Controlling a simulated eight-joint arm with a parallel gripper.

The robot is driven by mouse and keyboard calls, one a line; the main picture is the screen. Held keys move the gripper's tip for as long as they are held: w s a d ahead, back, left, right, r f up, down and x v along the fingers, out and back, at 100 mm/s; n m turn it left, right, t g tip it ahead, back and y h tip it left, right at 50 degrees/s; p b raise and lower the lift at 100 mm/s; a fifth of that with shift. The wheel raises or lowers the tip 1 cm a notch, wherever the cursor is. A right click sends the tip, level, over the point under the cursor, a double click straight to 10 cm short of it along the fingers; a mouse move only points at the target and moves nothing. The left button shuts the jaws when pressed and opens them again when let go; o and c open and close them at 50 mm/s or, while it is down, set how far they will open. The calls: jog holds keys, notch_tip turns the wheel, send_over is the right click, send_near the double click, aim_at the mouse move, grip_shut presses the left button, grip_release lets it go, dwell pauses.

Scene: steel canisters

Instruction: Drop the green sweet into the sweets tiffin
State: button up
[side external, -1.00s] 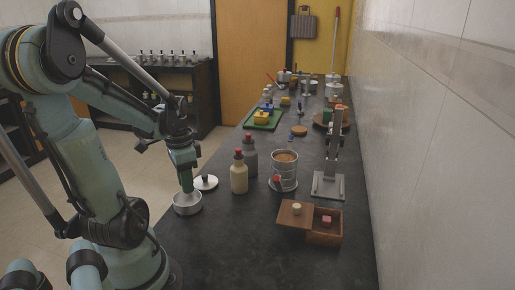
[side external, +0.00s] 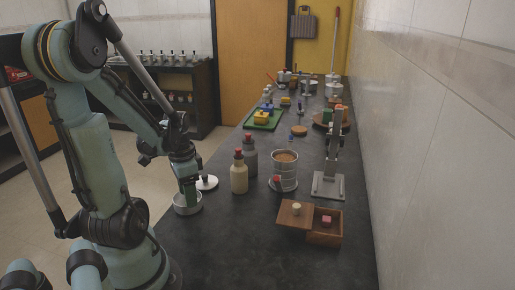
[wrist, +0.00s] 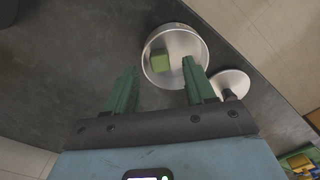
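The sweets tiffin, a round steel tin (side external: 188,209), stands uncovered at the table's left edge; in the wrist view its open mouth (wrist: 190,45) is at the top centre. The green sweet (wrist: 160,60), a small green block, lies inside the tin near its left wall. Its lid (side external: 206,183), with a dark knob, lies beside it; it also shows in the wrist view (wrist: 231,82). My gripper (wrist: 160,68) is open and empty, its two green fingers wide apart. In the side view my gripper (side external: 189,200) is at the tin's mouth, the fingertips partly hidden.
Two red-capped bottles, one cream (side external: 239,177) and one grey (side external: 251,157), stand right of the tin. A steel container (side external: 284,172), a wooden box (side external: 325,238) and a grey stand (side external: 328,186) are farther right. The table's front is clear.

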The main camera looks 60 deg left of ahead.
jog(key=shift+r, duration=0.15)
notch_tip(320, 180, up, 12)
dwell(1.0)
jog(key=w+d+f+t, duration=0.1)
jog(key=w+d+t, duration=0.2)
jog(key=w+d, duration=0.3)
jog(key=w+d+f+t, duration=0.1)
jog(key=w+d+t, duration=0.3)
jog(key=d, duration=1)
jog(key=w, duration=0.3)
jog(key=shift+d+f, duration=0.15)
jog(key=shift+d, duration=0.2)
